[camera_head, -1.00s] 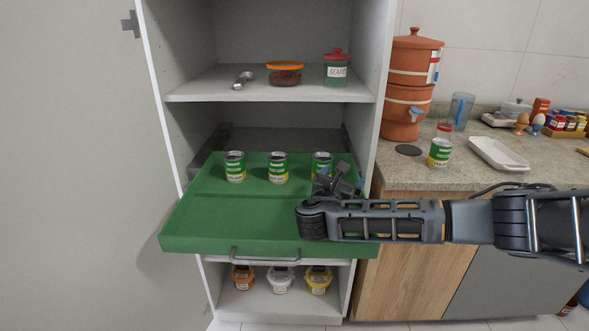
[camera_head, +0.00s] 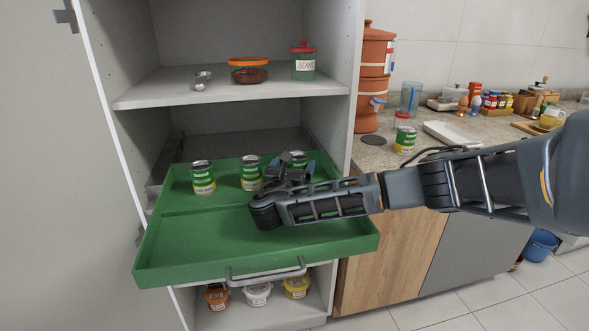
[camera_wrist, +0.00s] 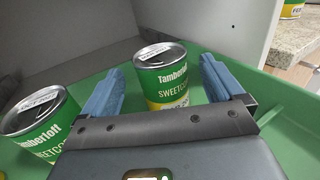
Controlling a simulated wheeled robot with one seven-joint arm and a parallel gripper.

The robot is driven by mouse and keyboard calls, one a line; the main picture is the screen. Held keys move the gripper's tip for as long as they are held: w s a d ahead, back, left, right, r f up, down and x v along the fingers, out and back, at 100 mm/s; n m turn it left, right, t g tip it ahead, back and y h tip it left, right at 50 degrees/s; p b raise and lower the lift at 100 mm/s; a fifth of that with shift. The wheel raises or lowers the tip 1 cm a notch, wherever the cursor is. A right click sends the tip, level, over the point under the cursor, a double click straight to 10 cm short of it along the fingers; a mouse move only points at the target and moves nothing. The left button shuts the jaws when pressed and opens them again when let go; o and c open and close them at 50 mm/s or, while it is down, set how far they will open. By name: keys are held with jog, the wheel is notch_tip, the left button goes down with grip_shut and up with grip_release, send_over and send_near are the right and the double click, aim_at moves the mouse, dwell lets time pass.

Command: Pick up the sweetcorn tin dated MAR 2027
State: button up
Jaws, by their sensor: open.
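Three green and yellow sweetcorn tins stand upright along the back of the green drawer tray (camera_head: 190,250): a left tin (camera_head: 203,177), a middle tin (camera_head: 250,172) and a right tin (camera_head: 298,158) partly hidden by my gripper (camera_head: 290,172). In the wrist view my gripper (camera_wrist: 160,84) is open. Its blue fingers frame the right tin (camera_wrist: 165,72), with no contact visible. The middle tin (camera_wrist: 40,118) shows left of the left finger.
Another similar tin (camera_head: 405,140) stands on the worktop (camera_head: 372,155) at right. A shelf (camera_head: 225,92) with jars is above the tray, and the cabinet side wall (camera_head: 345,110) rises right of it. The front of the tray is clear.

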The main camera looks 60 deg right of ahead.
aim_at(299, 157)
jog(key=shift+x, duration=2.75)
jog(key=shift+c, duration=0.3)
jog(key=c, duration=1.2)
